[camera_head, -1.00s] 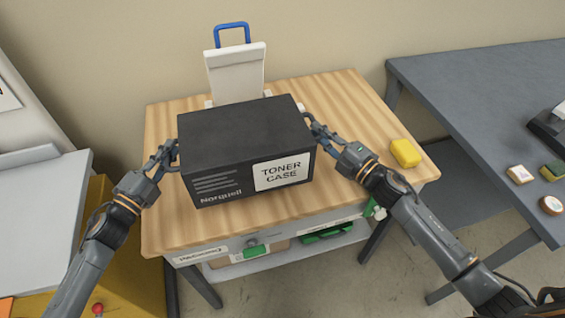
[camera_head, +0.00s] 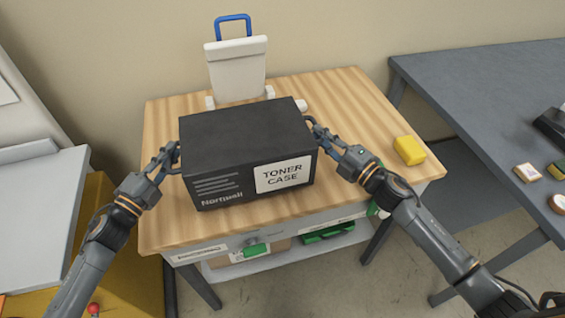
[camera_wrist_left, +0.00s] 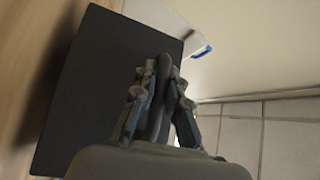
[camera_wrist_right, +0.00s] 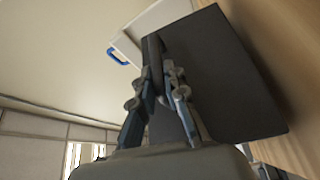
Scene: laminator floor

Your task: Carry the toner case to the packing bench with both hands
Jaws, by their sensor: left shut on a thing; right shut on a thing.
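The toner case (camera_head: 248,150) is a black box with a white "TONER CASE" label, over the middle of a wooden-topped table (camera_head: 370,110). I cannot tell whether its base touches the top. My left gripper (camera_head: 172,156) is shut on a dark handle at the case's left side, and the handle shows between its fingers in the left wrist view (camera_wrist_left: 160,90). My right gripper (camera_head: 318,132) is shut on the handle at the right side, also seen in the right wrist view (camera_wrist_right: 158,80). I cannot tell which table is the packing bench.
A white upright holder (camera_head: 237,70) with a blue handle stands behind the case. A yellow block (camera_head: 409,150) lies at the table's right. A dark grey table (camera_head: 470,85) with small items stands to the right, across a gap. A grey-topped yellow unit (camera_head: 40,215) is at left.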

